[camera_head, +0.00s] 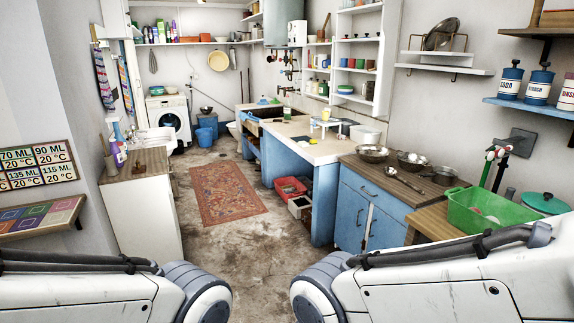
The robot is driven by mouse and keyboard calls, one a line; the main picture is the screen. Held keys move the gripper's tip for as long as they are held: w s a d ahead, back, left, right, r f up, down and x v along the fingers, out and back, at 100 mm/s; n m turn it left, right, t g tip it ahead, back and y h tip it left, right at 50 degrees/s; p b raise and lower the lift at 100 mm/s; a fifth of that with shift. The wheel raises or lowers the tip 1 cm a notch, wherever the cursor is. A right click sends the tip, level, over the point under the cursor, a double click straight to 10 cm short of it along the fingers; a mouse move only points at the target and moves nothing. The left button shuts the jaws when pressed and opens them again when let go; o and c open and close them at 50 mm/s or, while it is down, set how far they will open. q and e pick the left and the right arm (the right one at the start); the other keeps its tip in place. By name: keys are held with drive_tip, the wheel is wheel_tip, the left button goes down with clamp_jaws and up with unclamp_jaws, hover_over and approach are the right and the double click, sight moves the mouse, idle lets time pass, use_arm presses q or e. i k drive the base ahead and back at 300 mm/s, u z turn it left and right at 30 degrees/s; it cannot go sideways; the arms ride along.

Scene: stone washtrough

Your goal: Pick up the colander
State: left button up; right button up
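Several metal vessels are in view, and I cannot tell for certain which is the colander. A shiny round metal bowl (373,154) sits on the wooden top of the blue cabinet at right. A second metal bowl (411,161) with pale things in it stands right of it. A smaller metal pan or strainer (445,176) lies beyond that. A round dark metal piece, possibly a strainer (441,34), leans in a rack on the upper right wall shelf. Only my arm links show at the bottom left and right; both grippers are out of view.
A metal ladle (403,180) lies before the bowls. A green basin (487,212) and a green-lidded pot (545,203) stand at right. The blue cabinet (366,215) borders the floor. A patterned rug (226,194) lies mid-floor; a white cabinet (140,207) stands left. Bare floor lies between.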

sight(410, 161)
drive_tip(key=u, duration=0.2)
drive_tip(key=i, duration=1.95)
drive_tip(key=z, duration=0.35)
drive_tip(key=i, duration=1.85)
drive_tip(key=z, duration=1.2)
drive_tip(key=i, duration=1)
drive_tip(key=z, duration=0.5)
